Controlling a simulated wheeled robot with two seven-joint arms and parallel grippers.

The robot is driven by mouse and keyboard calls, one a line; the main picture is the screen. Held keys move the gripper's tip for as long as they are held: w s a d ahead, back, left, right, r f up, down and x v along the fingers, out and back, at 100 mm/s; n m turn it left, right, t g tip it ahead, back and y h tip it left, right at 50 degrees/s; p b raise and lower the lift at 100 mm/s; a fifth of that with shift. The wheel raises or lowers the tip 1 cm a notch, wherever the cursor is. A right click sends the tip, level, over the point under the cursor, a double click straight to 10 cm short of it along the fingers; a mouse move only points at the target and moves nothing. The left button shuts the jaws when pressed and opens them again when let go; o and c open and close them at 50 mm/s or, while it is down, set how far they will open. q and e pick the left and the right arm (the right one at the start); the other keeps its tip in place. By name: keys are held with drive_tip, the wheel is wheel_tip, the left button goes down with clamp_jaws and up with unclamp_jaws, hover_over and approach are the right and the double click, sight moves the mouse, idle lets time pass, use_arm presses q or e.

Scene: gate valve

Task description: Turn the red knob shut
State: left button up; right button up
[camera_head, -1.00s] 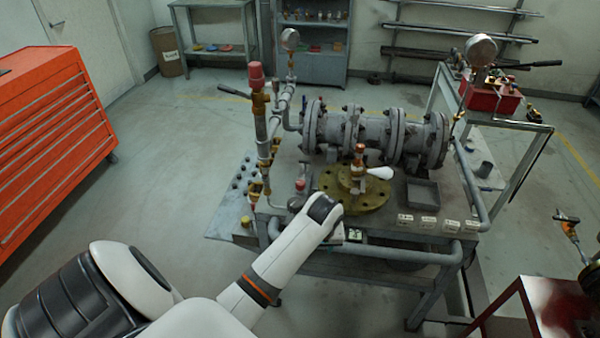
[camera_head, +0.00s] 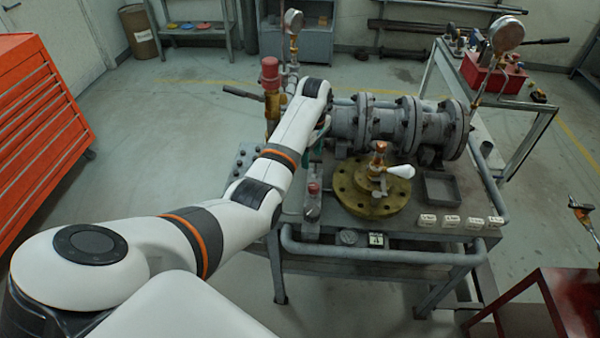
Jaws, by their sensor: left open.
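Several red knob-like parts show. A tall red cap (camera_head: 270,72) tops the brass pipe at the bench's left. A small red knob (camera_head: 313,188) stands near the front left of the bench. An orange-red top (camera_head: 380,147) sits on the brass valve with a white lever, above the round yellow flange (camera_head: 345,190). I cannot tell which one is the task's knob. My left arm reaches over the bench's left side. My left gripper (camera_head: 322,128) is open, mostly hidden behind my wrist, close to the left end of the grey flanged pipe. My right gripper is out of view.
The grey flanged pipe body (camera_head: 402,125) lies across the back of the bench. A small square tray (camera_head: 440,188) and white labels (camera_head: 450,221) are at the right. An orange drawer cabinet (camera_head: 35,140) stands far left, and a red cart (camera_head: 560,305) is front right.

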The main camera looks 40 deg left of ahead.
sight(313, 185)
use_arm(q)
drive_tip(key=f, duration=0.1)
drive_tip(key=d+f, duration=0.2)
drive_tip(key=f, duration=0.1)
drive_tip(key=shift+s+f, duration=0.1)
drive_tip(key=shift+s, duration=0.1)
drive_tip(key=f, duration=0.3)
drive_tip(key=shift+w+a+f, duration=0.1)
drive_tip(key=shift+a+f, duration=0.2)
drive_tip(key=shift+f, duration=0.1)
wheel_tip(313, 185, down, 2)
drive_tip(key=shift+f, duration=0.55)
drive_tip(key=c, duration=1)
drive_tip(key=shift+o, duration=0.2)
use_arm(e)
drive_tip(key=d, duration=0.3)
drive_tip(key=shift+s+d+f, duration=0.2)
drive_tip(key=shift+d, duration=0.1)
